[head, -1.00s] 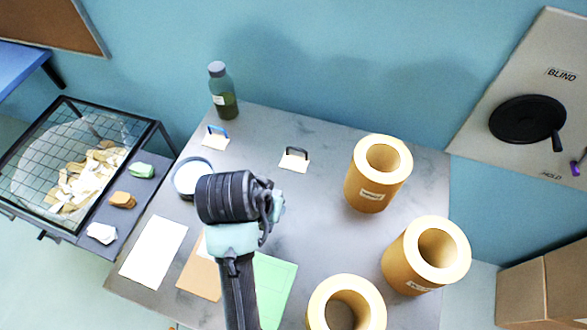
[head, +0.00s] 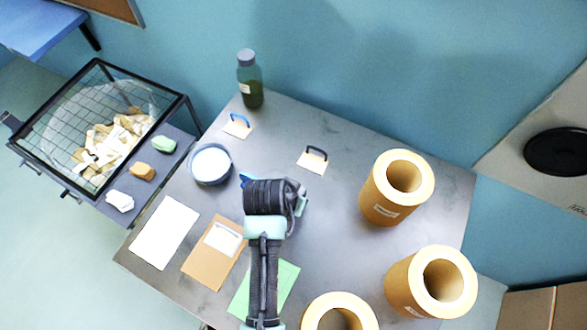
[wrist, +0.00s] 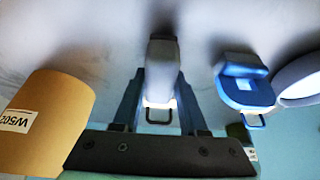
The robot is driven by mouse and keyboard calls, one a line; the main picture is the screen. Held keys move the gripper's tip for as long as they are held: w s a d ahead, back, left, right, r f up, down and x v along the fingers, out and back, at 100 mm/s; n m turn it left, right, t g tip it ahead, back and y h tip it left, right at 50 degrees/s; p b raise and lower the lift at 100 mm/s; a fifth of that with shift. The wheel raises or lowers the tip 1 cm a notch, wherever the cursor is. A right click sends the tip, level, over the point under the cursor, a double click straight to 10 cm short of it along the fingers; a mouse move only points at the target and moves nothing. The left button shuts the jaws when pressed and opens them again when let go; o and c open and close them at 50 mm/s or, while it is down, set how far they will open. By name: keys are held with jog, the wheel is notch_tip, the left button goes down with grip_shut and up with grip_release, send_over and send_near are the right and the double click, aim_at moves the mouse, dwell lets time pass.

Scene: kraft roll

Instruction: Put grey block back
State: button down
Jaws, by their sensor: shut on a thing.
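My gripper (wrist: 160,80) is shut on the grey block (wrist: 163,58), which sits between its two dark blue fingers in the wrist view. In the head view my wrist and arm hide the fingers and the block. A card with a blue handle shape (head: 237,125) lies further left.
Several kraft rolls (head: 397,188) stand on the right of the table (head: 345,240). A round white-topped container (head: 211,163) and a green bottle (head: 249,78) are at the left and back. White (head: 164,233), brown (head: 213,255) and green sheets (head: 285,285) lie in front.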

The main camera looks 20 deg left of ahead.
jog(key=shift+f, duration=0.3)
jog(key=shift+f, duration=0.15)
jog(key=shift+c, duration=2.2)
grip_release()
jog(key=b+v, duration=0.1)
jog(key=v, duration=1.1)
